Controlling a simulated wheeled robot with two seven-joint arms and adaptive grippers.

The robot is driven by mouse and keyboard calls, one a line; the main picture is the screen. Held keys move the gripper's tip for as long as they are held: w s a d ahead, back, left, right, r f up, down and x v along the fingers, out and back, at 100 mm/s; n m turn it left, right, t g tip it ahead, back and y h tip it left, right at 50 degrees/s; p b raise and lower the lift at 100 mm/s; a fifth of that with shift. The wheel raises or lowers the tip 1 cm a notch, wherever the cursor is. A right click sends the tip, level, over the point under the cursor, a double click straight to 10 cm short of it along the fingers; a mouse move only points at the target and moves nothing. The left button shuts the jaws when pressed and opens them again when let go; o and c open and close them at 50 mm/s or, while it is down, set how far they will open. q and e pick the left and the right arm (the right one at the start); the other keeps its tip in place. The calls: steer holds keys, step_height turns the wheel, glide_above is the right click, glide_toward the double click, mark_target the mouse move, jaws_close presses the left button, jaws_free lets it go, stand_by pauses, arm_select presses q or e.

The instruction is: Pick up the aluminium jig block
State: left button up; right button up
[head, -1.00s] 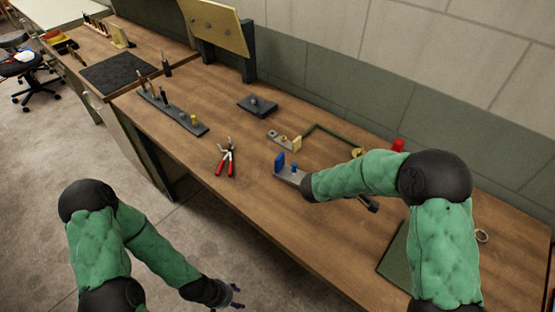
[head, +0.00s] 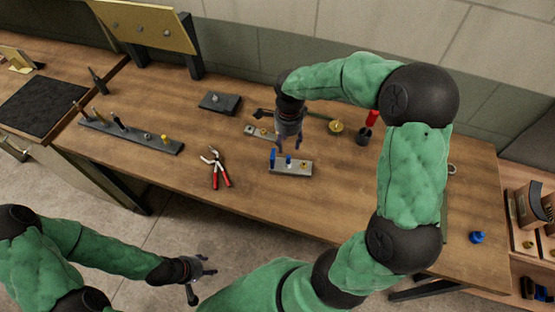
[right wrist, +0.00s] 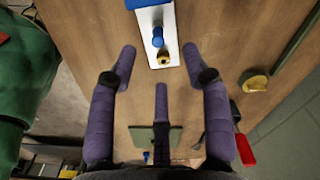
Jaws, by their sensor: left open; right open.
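A grey metal block, likely the aluminium jig block (head: 283,169), lies on the wooden bench, with blue parts and a small brass piece on top. It shows at the top of the right wrist view (right wrist: 148,18), with a blue knob and brass piece. My right gripper (head: 290,150) is open and empty, pointing down just above and behind the block in the head view. In the right wrist view its spread fingers (right wrist: 160,62) are apart from the block. My left gripper (head: 203,276) is open and empty, out in front of the bench over the floor.
Red-handled pliers (head: 217,170) lie left of the block. A long strip of tools (head: 140,138) and a dark block (head: 220,102) lie further left and back.

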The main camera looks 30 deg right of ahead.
mark_target(288, 157)
steer(key=f, duration=0.3)
steer(key=f+b, duration=0.1)
steer(key=f, duration=0.3)
steer(key=f+b, duration=0.1)
steer(key=f, duration=0.2)
steer(key=shift+s+f, duration=0.3)
steer(key=shift+f, duration=0.1)
steer(key=shift+r, duration=0.1)
jaws_close()
